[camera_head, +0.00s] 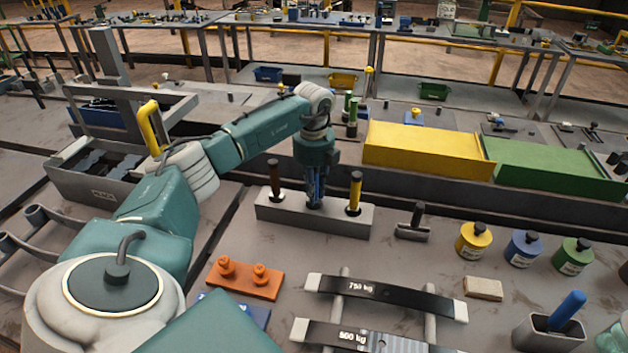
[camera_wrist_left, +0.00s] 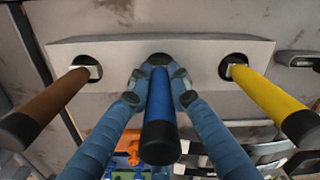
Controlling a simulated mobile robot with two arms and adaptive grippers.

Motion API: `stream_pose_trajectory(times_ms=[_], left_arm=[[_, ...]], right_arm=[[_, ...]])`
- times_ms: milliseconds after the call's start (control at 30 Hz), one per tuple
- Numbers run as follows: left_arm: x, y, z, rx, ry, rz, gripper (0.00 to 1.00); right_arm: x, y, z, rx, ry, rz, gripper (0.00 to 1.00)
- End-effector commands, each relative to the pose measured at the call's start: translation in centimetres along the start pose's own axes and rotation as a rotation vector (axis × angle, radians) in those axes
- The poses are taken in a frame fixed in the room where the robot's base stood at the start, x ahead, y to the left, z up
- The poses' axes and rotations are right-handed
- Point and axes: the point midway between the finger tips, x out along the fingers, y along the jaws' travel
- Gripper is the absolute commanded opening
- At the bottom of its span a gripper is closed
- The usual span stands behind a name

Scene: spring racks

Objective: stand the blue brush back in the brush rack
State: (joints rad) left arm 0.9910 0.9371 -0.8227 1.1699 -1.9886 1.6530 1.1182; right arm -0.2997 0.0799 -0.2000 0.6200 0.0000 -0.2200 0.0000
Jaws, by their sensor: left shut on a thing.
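The brush rack (camera_head: 290,216) is a pale block with a row of holes, near the middle of the head view; its top shows in the left wrist view (camera_wrist_left: 115,55). A brown brush (camera_head: 275,178) stands in its left hole and a yellow brush (camera_head: 355,190) in its right hole. My left gripper (camera_head: 316,200) points down at the middle hole. In the left wrist view, my left gripper (camera_wrist_left: 158,85) is shut on the blue brush (camera_wrist_left: 160,112), fingers on both sides of its handle. The brush is lined up with the middle hole; its lower end is hidden. My right gripper is out of view.
A dark-headed tool (camera_head: 413,225) lies right of the rack. Yellow, blue and green bottles (camera_head: 524,249) stand farther right. An orange block (camera_head: 245,278) and dark weight bars (camera_head: 385,297) lie in front. Yellow (camera_head: 425,150) and green (camera_head: 555,172) boxes stand behind.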

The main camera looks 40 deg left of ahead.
Motion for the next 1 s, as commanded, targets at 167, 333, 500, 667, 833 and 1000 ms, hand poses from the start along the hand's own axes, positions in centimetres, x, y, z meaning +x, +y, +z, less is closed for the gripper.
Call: stream_pose_trajectory(times_ms=[167,333,500,667,833,1000], left_arm=[[0.43,0.00,-0.02,0.000,0.000,0.000,0.00],[0.65,-0.01,-0.01,0.000,0.000,0.000,0.23],[0.63,0.00,-0.01,0.000,0.000,0.000,0.41],[0.65,0.01,-0.02,0.000,0.000,0.000,0.45],[0.65,0.01,-0.02,0.000,0.000,0.000,0.60],[0.62,0.01,-0.01,0.000,0.000,0.000,0.60]], right_arm=[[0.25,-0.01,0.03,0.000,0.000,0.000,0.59],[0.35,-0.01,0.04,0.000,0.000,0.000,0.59],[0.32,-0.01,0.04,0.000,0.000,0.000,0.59],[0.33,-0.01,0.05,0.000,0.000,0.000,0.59],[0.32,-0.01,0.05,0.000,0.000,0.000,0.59],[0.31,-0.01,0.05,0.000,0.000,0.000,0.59]])
